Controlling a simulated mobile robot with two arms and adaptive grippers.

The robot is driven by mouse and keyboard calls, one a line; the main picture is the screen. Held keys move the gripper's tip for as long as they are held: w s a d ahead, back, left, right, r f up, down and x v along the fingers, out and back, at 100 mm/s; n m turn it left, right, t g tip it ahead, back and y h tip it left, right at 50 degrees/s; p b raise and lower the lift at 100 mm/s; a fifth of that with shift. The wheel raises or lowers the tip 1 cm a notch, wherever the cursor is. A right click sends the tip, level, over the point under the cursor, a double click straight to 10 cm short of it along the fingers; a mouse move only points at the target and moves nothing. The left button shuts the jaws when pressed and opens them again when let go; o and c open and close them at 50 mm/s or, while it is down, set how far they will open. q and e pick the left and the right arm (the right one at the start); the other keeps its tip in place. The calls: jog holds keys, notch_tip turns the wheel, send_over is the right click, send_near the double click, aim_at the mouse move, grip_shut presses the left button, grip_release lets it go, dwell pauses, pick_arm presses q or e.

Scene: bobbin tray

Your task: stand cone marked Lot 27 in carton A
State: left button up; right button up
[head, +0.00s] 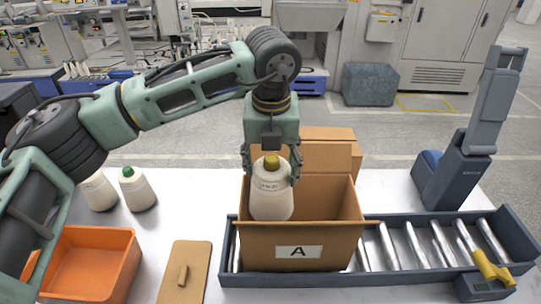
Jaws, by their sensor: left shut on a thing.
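A cream cone (270,201) with a yellow-brown top carries a small label that seems to read Lot 27. My left gripper (271,176) is shut on it from above, with a finger on either side, and holds it upright. The open brown carton A (338,245) stands on the roller conveyor, its letter on the front wall. The cone is at the carton's mouth, left of its middle, with its lower end just above the front rim in the picture. The carton's floor is hidden, and the cone's depth inside cannot be told. My right gripper is not in view.
Two more cream cones, one with a green top (138,190), stand at left on the table. An orange bin (95,262) and a brown lid-like board with a handle (184,272) lie in front. The conveyor (405,246) has free rollers right of the carton, beside a blue device (462,165).

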pick_arm(q)
notch_tip(320, 180, down, 4)
jog(key=shift+f+b, duration=0.15)
jog(key=shift+b, duration=0.55)
notch_tip(320, 180, down, 11)
jog(key=b, duration=1)
jog(key=shift+f, duration=0.2)
